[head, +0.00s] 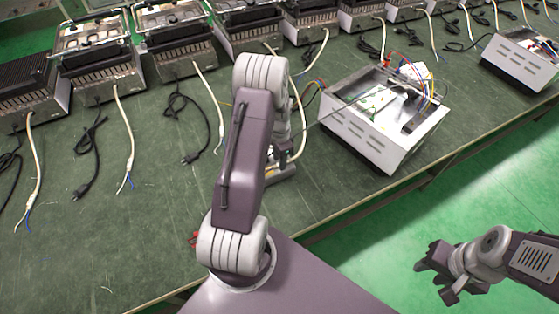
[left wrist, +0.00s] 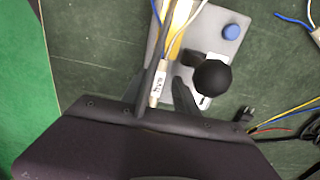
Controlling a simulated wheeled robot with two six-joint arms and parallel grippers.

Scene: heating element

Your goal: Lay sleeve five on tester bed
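In the left wrist view the tester bed (left wrist: 216,45) is a grey plate with a yellow strip (left wrist: 179,32), a blue button (left wrist: 230,32) and a black round knob (left wrist: 212,78). A pale sleeve with dark print (left wrist: 157,86) lies at the near end of the strip, with white and blue wires above it. My left gripper (left wrist: 166,78) has its fingers apart around the sleeve. The sleeve is close to the left finger, with a gap to the right finger. In the head view my left arm mostly hides the tester bed (head: 284,174). My right gripper (head: 437,281) is open and empty, off the bench.
An open white box with coloured wires (head: 385,115) stands right of my left arm. Several heater units (head: 105,62) line the back of the green bench (head: 150,225), their cords and black plugs lying forward. The front-left bench is mostly clear.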

